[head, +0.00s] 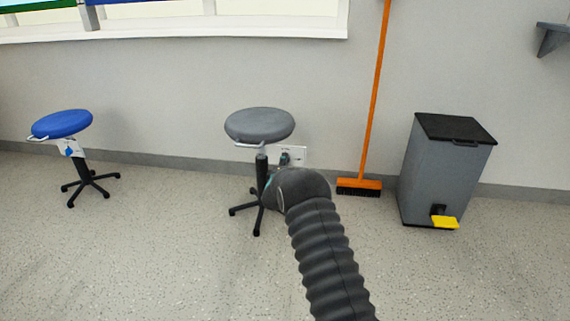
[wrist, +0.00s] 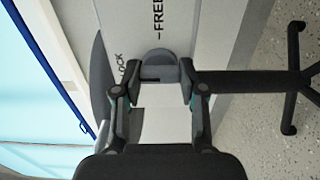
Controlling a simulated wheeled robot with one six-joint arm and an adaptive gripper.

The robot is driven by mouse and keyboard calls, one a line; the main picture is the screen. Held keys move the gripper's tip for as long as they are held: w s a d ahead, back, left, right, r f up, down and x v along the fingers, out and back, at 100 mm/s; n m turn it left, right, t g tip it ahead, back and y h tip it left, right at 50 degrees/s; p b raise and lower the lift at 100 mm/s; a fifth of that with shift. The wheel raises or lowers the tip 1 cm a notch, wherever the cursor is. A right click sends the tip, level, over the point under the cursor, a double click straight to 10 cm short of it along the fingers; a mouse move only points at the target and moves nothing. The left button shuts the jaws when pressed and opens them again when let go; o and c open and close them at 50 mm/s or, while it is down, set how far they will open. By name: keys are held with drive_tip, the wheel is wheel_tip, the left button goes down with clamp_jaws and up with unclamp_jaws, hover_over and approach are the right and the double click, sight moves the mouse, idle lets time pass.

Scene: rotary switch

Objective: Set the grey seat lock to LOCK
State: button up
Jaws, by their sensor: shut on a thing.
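The grey seat lock is a rounded grey knob (wrist: 158,62) on a pale plate (wrist: 200,25) in the wrist view. FREE is printed above the knob and LOCK to its left, both turned sideways. I cannot tell which mark the knob points at. My gripper (wrist: 158,78) has one finger on each side of the knob and is shut on it. In the head view, the plate (head: 297,151) shows below the grey stool's seat (head: 259,125); my arm hides most of the knob.
A blue stool (head: 62,124) stands at the left. An orange broom (head: 373,95) leans on the wall, and a grey pedal bin (head: 445,175) stands to its right. The grey stool's dark legs (head: 257,222) spread on the floor. The floor between the stools is clear.

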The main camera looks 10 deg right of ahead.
drive_tip(key=o, duration=1.2)
drive_tip(key=shift+c, duration=0.2)
drive_tip(key=v, duration=1.2)
